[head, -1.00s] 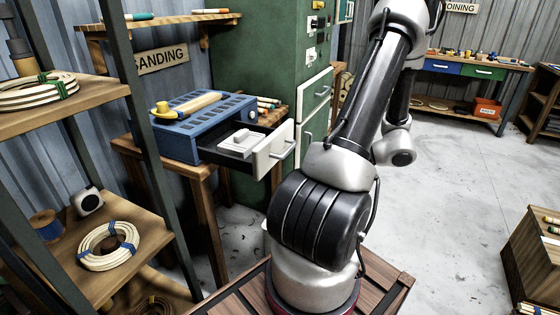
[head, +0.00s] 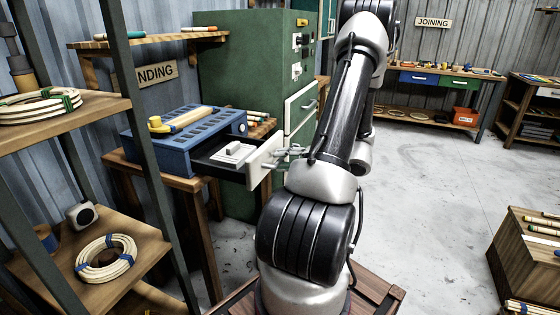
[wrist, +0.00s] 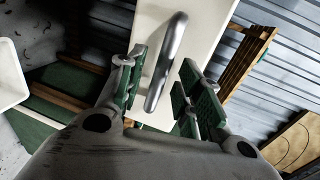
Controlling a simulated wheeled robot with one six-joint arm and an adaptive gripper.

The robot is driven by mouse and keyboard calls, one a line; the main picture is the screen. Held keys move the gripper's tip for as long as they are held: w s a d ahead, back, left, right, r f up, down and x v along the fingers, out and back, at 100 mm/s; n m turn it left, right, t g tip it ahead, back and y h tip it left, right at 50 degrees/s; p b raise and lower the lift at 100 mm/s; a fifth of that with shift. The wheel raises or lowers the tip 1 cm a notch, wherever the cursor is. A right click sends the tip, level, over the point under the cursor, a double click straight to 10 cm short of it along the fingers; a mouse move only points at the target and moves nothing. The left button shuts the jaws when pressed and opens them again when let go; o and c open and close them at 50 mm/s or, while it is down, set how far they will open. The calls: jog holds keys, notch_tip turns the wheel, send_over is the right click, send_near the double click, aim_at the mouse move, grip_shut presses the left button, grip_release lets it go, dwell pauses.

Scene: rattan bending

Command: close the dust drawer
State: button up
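The dust drawer (head: 262,162) is pulled out from the blue slotted sanding box (head: 180,150). It has a cream front and a dark interior with a pale block (head: 233,152) in it. My gripper (head: 290,152) is at the drawer's front, partly hidden by my arm in the head view. In the wrist view, the drawer's silver bar handle (wrist: 167,62) lies between the two green-padded fingers of my gripper (wrist: 158,84). The fingers are open, with a gap on both sides of the bar. The cream drawer front (wrist: 205,30) is behind the handle.
The sanding box stands on a wooden table (head: 120,159) at the left. A green cabinet (head: 245,70) with cream drawers is close behind it. A shelf rack with rattan coils (head: 105,258) stands at the near left. Open floor (head: 430,190) lies to the right.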

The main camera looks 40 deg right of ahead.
jog(key=shift+x, duration=0.9)
grip_shut()
jog(key=r+x, duration=0.1)
jog(key=x, duration=0.6)
jog(key=r+x, duration=0.2)
jog(key=x, duration=0.4)
jog(key=w+r+x, duration=0.1)
jog(key=x, duration=0.6)
jog(key=shift+w+a+r, duration=0.1)
jog(key=shift+w+a, duration=0.15)
jog(key=shift+a, duration=0.05)
grip_release()
jog(key=shift+w, duration=0.15)
